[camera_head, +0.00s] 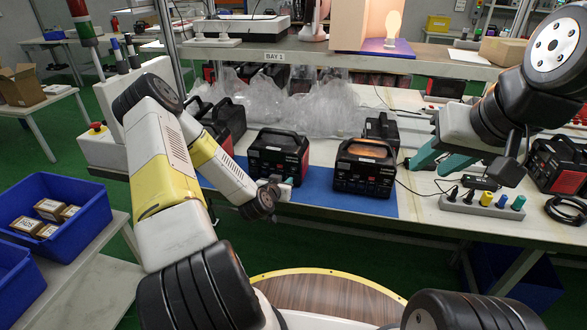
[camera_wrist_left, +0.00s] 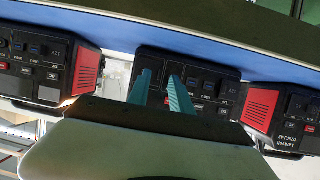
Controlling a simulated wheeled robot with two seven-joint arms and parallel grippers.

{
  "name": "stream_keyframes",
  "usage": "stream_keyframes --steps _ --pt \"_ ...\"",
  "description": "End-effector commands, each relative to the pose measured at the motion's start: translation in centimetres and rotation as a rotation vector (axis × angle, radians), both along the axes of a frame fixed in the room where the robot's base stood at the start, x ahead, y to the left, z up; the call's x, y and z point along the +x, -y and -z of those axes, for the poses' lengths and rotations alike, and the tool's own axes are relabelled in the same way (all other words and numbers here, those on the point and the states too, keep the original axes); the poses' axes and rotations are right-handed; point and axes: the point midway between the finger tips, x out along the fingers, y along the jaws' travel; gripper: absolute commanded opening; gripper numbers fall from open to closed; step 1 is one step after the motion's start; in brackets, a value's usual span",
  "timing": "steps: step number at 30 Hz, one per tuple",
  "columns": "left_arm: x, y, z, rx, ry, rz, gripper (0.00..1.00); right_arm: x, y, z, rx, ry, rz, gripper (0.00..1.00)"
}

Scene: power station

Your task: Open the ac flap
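A black and red power station (camera_head: 278,157) stands on the blue mat (camera_head: 315,180), and its front panel fills the middle of the left wrist view (camera_wrist_left: 205,85). Dark rectangular covers (camera_wrist_left: 174,70) show on that panel, close to my fingertips; I cannot tell whether the ac flap among them is shut. My left gripper (camera_head: 291,186) is in front of this station's lower front. Its two teal fingers (camera_wrist_left: 160,80) are apart with nothing between them; contact with the panel cannot be told. My right gripper (camera_head: 438,161) is open and empty above the bench at the right.
A second station (camera_head: 365,167) stands to the right on the mat, with others behind and at the far right (camera_head: 560,165). Clear plastic bags (camera_head: 310,108) lie behind. A socket strip (camera_head: 482,206) with coloured plugs and cables lies under my right gripper.

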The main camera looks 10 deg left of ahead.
Motion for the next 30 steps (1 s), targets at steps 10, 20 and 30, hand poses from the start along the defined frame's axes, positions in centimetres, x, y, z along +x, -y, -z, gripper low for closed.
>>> stream_keyframes --steps 10,20,30 --pt "0.51 0.11 0.24 -0.001 -0.001 0.001 0.26 0.0 0.0 0.0 0.0 0.0 0.0 0.36" --pt "0.48 0.1 0.22 -0.001 -0.001 0.001 0.0 0.0 0.0 0.0 0.0 0.0 0.0 0.36" --pt "0.48 0.09 0.22 -0.001 -0.001 0.001 0.0 0.0 0.0 0.0 0.0 0.0 0.0 0.36"
